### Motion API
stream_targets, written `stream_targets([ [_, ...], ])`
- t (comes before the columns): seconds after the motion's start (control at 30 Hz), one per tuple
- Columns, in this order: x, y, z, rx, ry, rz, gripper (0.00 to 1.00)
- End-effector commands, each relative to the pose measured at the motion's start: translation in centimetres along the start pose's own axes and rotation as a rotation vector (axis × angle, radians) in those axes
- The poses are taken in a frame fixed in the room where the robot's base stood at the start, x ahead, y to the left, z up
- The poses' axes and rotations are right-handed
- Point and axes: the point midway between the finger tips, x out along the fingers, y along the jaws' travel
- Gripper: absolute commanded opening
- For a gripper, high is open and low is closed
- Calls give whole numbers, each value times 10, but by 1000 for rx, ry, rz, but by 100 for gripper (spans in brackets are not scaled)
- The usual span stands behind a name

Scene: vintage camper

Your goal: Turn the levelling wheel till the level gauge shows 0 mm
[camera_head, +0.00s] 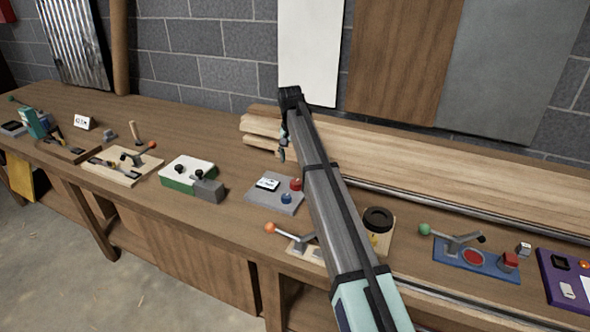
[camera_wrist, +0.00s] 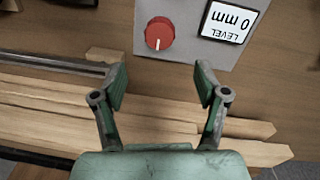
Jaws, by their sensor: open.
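The level gauge (camera_wrist: 231,21) is a white display on a grey panel (camera_wrist: 200,50) and appears upside down in the wrist view. It reads LEVEL, 0 mm. A round red knob (camera_wrist: 160,32) with a white mark sits beside the gauge. In the head view the panel (camera_head: 262,201) carries the gauge (camera_head: 268,184), the red knob (camera_head: 295,184) and a blue knob (camera_head: 286,198); I cannot tell which is the levelling wheel. My gripper (camera_wrist: 161,76) is open and empty, apart from the red knob. In the head view my gripper (camera_head: 283,150) is above the bench behind the panel.
Timber boards (camera_head: 262,128) lie along the back of the bench. A green and white box (camera_head: 187,174) is left of the panel. A lever device with an orange ball (camera_head: 269,228) is in front right, partly behind my arm. Bare bench lies between the box and panel.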

Motion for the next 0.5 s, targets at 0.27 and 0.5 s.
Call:
stream_targets([
  [0.27,-21,0,0,0,0,0,73],
  [0.5,-22,0,0,0,0,0,73],
])
